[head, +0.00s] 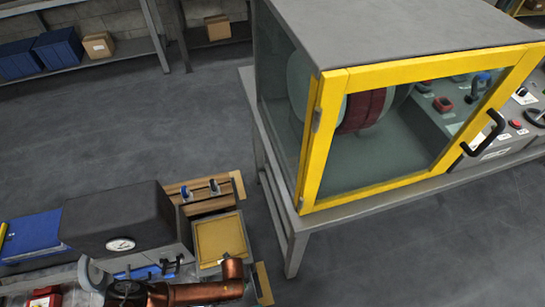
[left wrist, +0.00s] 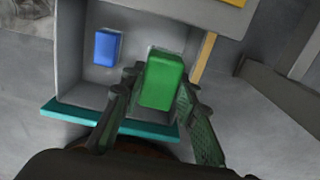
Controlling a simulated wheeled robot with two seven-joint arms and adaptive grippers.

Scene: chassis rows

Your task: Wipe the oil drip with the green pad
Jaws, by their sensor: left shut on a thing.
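The green pad (left wrist: 162,80) is a green block in the left wrist view. My left gripper (left wrist: 163,98) is shut on it, with one dark finger along each side. The pad is over a grey open bin (left wrist: 77,82) with a teal front edge; I cannot tell whether it touches the bin floor. A blue block (left wrist: 107,47) lies in the bin, left of the pad. I cannot make out the oil drip in either view. My right gripper is not in view.
In the head view, a yellow-framed glass cabinet (head: 312,140) stands on a grey table. At lower left are a dark box with a gauge (head: 121,244), a yellow-bottomed tray (head: 220,238) and a blue case (head: 32,236). Shelves stand at the back. Floor between is clear.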

